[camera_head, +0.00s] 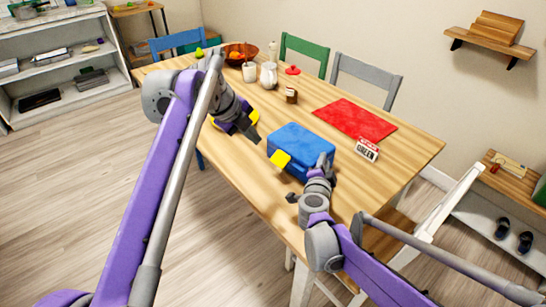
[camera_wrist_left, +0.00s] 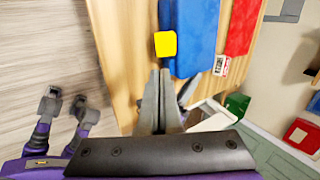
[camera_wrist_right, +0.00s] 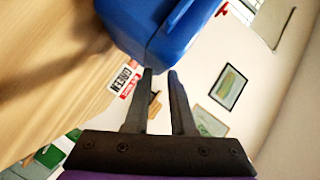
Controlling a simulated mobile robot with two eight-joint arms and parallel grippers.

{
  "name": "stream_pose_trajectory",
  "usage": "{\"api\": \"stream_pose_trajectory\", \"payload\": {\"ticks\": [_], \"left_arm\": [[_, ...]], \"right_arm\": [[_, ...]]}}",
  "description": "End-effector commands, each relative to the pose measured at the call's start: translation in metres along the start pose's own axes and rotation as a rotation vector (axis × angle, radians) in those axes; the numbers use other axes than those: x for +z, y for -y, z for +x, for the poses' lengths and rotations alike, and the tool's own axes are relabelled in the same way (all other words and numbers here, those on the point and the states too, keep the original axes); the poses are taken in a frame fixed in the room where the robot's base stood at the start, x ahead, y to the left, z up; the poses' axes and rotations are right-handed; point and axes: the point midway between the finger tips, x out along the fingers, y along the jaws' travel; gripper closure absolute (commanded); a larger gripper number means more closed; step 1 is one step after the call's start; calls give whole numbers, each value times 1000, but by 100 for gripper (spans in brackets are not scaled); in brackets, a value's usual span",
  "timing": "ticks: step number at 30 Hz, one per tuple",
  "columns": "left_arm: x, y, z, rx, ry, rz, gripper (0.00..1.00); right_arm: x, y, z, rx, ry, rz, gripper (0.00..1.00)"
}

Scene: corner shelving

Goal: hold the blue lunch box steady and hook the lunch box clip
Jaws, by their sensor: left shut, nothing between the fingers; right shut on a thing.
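The blue lunch box (camera_head: 302,143) lies on the wooden table near its front edge. Its yellow clip (camera_head: 281,158) sticks out on the left end; it also shows in the left wrist view (camera_wrist_left: 165,45). My left gripper (camera_head: 254,137) is shut and empty, its tips just short of the clip with a small gap in the left wrist view (camera_wrist_left: 160,73). My right gripper (camera_head: 323,162) is at the right end of the box. In the right wrist view its fingers (camera_wrist_right: 160,73) reach the blue box's edge (camera_wrist_right: 165,40); the exact contact is partly hidden.
A red mat (camera_head: 355,119) and a small "GREEN" sign (camera_head: 367,150) lie right of the box. A jar (camera_head: 291,95), mugs and a fruit bowl (camera_head: 240,50) stand farther back. Something yellow (camera_head: 217,124) is partly hidden behind my left gripper. Chairs surround the table.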

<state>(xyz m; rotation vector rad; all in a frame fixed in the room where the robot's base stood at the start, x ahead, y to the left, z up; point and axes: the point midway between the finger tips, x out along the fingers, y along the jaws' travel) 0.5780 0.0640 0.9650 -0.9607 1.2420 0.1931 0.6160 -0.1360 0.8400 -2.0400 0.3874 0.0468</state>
Motion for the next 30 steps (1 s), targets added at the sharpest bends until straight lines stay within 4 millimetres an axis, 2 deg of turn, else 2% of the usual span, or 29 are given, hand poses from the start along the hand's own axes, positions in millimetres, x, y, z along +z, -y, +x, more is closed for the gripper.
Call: {"api": "stream_pose_trajectory", "payload": {"ticks": [5,8,21,25,30], "left_arm": [[0,0,12,0,-1,0,100],[0,-1,28,1,-1,-1,100],[0,0,117,0,0,-1,100],[0,-1,132,0,0,-2,100],[0,-1,141,1,0,-2,100]], "right_arm": [[5,-2,-1,0,10,6,100],[5,-2,-1,0,10,6,100],[5,-2,-1,0,10,6,100],[5,-2,0,0,10,6,100],[5,-2,0,0,10,6,100]]}}
